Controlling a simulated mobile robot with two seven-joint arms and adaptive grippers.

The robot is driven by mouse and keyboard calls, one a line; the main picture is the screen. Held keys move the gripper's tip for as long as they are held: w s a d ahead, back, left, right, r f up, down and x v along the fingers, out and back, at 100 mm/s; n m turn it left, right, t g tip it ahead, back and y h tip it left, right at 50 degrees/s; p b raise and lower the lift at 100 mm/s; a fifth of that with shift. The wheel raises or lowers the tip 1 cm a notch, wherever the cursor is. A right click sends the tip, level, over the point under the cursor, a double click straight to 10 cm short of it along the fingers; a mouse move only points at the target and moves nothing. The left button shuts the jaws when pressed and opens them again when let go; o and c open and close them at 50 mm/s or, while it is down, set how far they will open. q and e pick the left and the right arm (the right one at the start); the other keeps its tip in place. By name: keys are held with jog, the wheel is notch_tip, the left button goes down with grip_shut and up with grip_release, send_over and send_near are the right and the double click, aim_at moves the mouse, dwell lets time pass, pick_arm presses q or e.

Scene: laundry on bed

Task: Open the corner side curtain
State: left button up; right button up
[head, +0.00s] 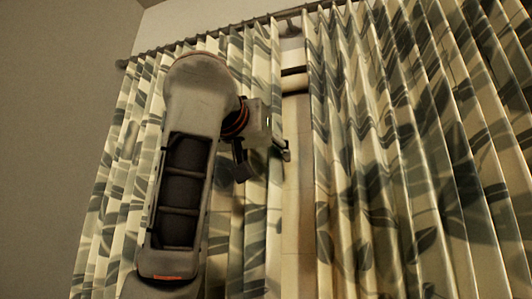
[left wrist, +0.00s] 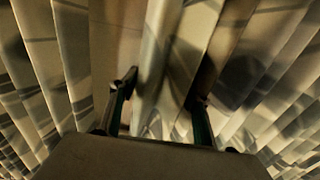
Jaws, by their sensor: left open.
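The left patterned curtain (head: 115,190), cream with grey-green leaves, hangs in folds beside the corner wall. My left gripper (head: 264,158) is in front of this curtain's right edge, with its fingers apart. In the left wrist view, the open left gripper (left wrist: 160,98) has a pale curtain fold (left wrist: 163,75) showing between its fingers. I cannot tell whether either finger touches the cloth. My left arm hides part of the curtain's middle. My right gripper is not in view.
A matching right curtain (head: 390,170) hangs across a narrow gap (head: 297,190) from the left one. A curtain rod (head: 225,30) runs above both, held by a bracket (head: 289,28). A plain wall (head: 50,130) stands at the left.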

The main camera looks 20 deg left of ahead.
pick_arm(q)
jog(key=shift+c, duration=0.3)
grip_shut()
jog(key=w+a+b, duration=0.1)
jog(key=a+b, duration=0.1)
jog(key=a, duration=3.1)
jog(key=shift+o, duration=0.3)
grip_release()
jog(key=s, duration=1.2)
jog(key=shift+a, duration=0.15)
